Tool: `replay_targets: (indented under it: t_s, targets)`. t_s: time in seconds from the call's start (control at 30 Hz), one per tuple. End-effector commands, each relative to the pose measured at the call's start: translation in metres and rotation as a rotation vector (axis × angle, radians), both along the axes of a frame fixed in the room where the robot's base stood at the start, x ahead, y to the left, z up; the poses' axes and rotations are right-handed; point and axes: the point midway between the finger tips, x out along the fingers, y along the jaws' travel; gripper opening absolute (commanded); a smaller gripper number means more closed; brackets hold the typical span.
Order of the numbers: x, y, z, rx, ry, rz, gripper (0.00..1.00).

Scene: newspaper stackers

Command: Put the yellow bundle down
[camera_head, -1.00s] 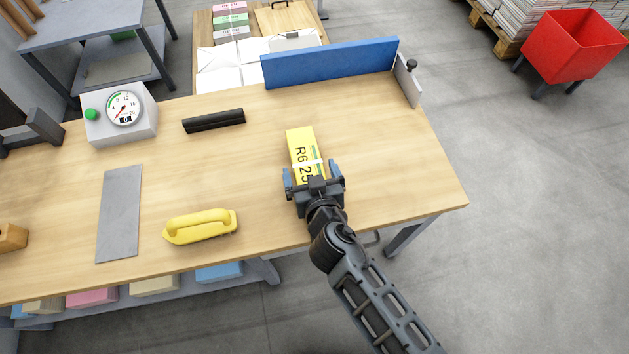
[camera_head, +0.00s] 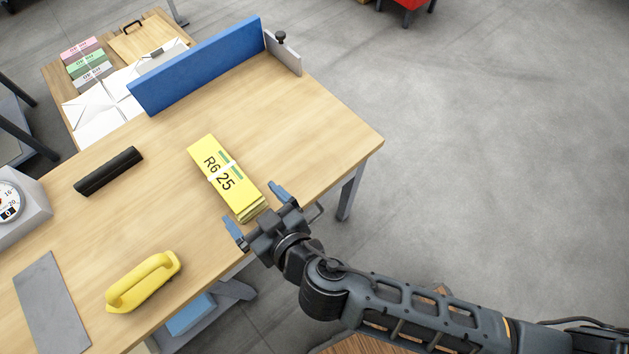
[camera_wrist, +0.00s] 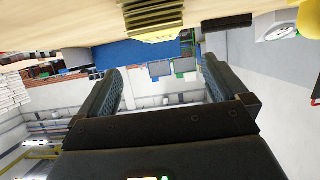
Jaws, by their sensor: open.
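The yellow bundle (camera_head: 226,178), marked "R6 25" with a white band around it, lies flat on the wooden table (camera_head: 325,125). My gripper (camera_head: 258,210) is open and empty at the table's front edge, just off the near end of the bundle. Its two blue-padded fingers stand apart, and the bundle is not between them. In the wrist view, the bundle's layered end (camera_wrist: 152,16) shows at the top, beyond the open fingers (camera_wrist: 165,88).
A blue upright board (camera_head: 195,68) with a grey end plate (camera_head: 283,55) stands at the back. The table's right end is clear.

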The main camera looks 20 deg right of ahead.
Motion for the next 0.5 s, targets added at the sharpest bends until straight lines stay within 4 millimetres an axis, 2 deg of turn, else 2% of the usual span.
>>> replay_targets:
  t_s: [0.13,0.2,0.27,0.37,0.5]
  targets:
    - [-0.001,-0.004,-0.001,-0.004,0.002,0.000,1.00]
    - [-0.006,-0.017,-0.003,-0.012,0.007,0.003,1.00]
    - [-0.014,-0.035,-0.005,-0.023,0.017,0.007,1.00]
    - [-0.038,-0.077,-0.007,-0.041,0.036,0.018,1.00]
    - [-0.089,-0.131,0.003,-0.049,0.053,0.025,1.00]
